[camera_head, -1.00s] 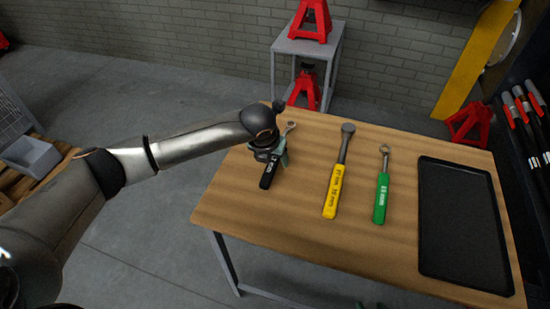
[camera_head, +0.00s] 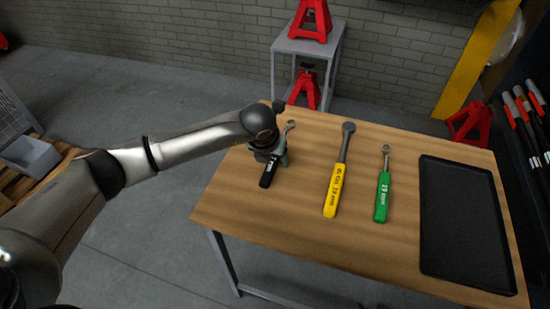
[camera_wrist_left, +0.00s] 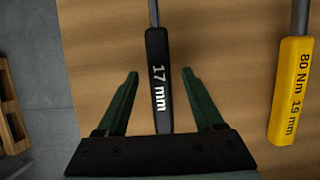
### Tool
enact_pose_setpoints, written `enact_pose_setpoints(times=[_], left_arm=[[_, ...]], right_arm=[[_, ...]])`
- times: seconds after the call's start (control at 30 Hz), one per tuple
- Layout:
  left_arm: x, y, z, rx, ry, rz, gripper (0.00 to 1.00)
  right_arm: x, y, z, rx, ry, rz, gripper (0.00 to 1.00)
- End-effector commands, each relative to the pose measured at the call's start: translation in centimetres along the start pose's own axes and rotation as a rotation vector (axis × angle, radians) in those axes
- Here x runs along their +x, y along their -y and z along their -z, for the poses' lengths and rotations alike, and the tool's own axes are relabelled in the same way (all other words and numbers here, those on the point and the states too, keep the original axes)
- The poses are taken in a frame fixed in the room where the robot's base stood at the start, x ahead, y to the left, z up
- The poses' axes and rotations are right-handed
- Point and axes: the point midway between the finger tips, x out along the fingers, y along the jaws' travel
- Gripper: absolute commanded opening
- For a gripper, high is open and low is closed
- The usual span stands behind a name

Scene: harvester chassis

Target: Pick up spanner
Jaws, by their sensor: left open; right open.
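A spanner with a black handle marked 17 mm (camera_head: 268,174) lies on the wooden table near its left edge. Its metal head shows just beyond my left gripper (camera_head: 278,160), which hides its middle in the head view. In the left wrist view the black handle (camera_wrist_left: 158,95) runs between the two green fingers of my left gripper (camera_wrist_left: 160,74). The fingers are open, with a gap on each side of the handle. Two small green tips of my right gripper (camera_head: 371,306) just show at the bottom edge of the head view, apart from each other.
A yellow torque wrench (camera_head: 334,192) and a green-handled spanner (camera_head: 382,197) lie to the right on the table (camera_head: 290,230). A black tray (camera_head: 465,215) covers the right end. The table's front left is clear. Red jack stands (camera_head: 312,20) stand behind on a grey stand.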

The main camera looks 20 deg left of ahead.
Motion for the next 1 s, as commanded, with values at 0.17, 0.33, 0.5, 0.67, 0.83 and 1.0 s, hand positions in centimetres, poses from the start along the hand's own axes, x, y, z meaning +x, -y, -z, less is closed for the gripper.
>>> enact_pose_setpoints(times=[0.17, 0.33, 0.5, 0.67, 0.83, 1.0], left_arm=[[-0.04, -0.02, -0.03, 0.0, 0.0, 0.0, 0.69], [-0.03, -0.02, -0.03, 0.0, 0.0, 0.0, 0.5], [-0.03, -0.02, -0.02, 0.0, 0.0, 0.0, 0.3], [-0.02, -0.02, -0.02, 0.0, 0.0, 0.0, 0.12], [-0.02, -0.02, -0.01, 0.0, 0.0, 0.0, 0.0], [-0.01, -0.02, -0.01, 0.0, 0.0, 0.0, 0.0]], right_arm=[[-0.01, 0.03, -0.01, 0.0, 0.001, 0.0, 0.5], [-0.01, 0.04, -0.02, 0.0, 0.001, 0.001, 0.5], [-0.01, 0.05, -0.02, 0.0, 0.001, 0.001, 0.5], [-0.01, 0.06, -0.01, 0.0, 0.001, 0.001, 0.5], [-0.01, 0.07, 0.0, 0.0, 0.0, 0.001, 0.5], [-0.01, 0.06, 0.01, 0.0, 0.0, 0.001, 0.5]])
